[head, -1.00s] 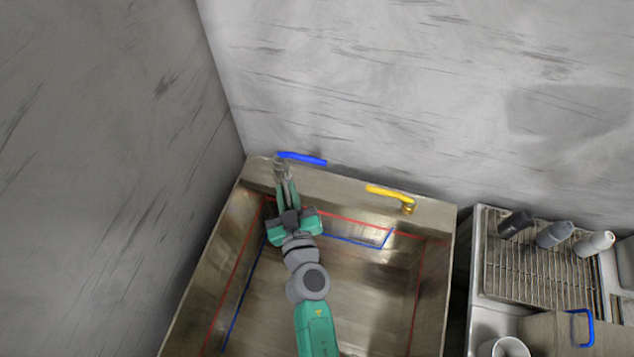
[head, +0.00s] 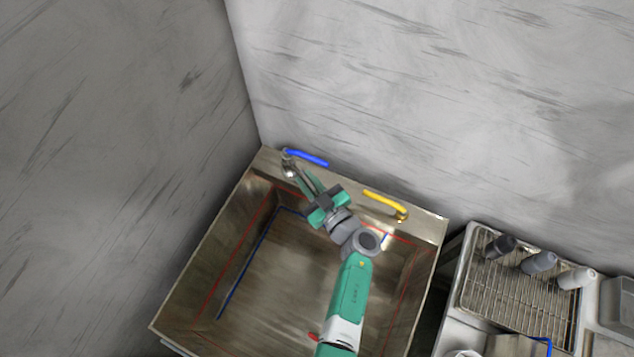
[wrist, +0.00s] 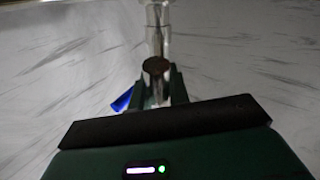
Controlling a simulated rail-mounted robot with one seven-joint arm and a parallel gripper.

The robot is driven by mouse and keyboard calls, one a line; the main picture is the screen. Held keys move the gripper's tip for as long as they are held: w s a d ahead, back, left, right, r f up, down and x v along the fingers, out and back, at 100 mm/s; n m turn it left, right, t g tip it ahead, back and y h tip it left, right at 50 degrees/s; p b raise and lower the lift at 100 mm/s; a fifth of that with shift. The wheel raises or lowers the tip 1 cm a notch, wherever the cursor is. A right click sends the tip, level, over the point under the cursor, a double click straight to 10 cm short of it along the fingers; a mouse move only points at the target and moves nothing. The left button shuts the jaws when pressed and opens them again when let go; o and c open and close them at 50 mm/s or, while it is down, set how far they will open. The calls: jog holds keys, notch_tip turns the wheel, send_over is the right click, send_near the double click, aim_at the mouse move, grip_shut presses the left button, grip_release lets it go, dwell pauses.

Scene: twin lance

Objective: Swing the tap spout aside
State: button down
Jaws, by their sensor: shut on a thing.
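The silver tap spout (head: 289,169) stands at the back left corner of the sink, beside a blue lever (head: 306,158). My gripper (head: 303,183) reaches it from the front right, with its fingers around the spout. In the wrist view the spout (wrist: 157,38) runs from the top edge down between the two fingertips (wrist: 158,88), its dark round end facing me. My gripper is shut on the spout. The fingers partly hide the spout in the head view. A bit of the blue lever (wrist: 122,100) shows left of the fingers.
The steel sink basin (head: 255,270) is empty, with red and blue lines inside. A yellow lever (head: 384,204) is on the back rim to the right. Walls stand close behind and left. A rack (head: 500,290) with bottles (head: 540,262) is at the right.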

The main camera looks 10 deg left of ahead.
jog(key=shift+f, duration=0.2)
jog(key=c, duration=1.4)
grip_release()
jog(key=shift+r, duration=0.1)
jog(key=shift+o, duration=0.2)
jog(key=shift+d, duration=0.1)
jog(key=shift+s+d+r, duration=0.1)
jog(key=shift+s+d, duration=0.05)
jog(key=shift+d, duration=0.1)
jog(key=p+v, duration=0.2)
jog(key=v, duration=0.5)
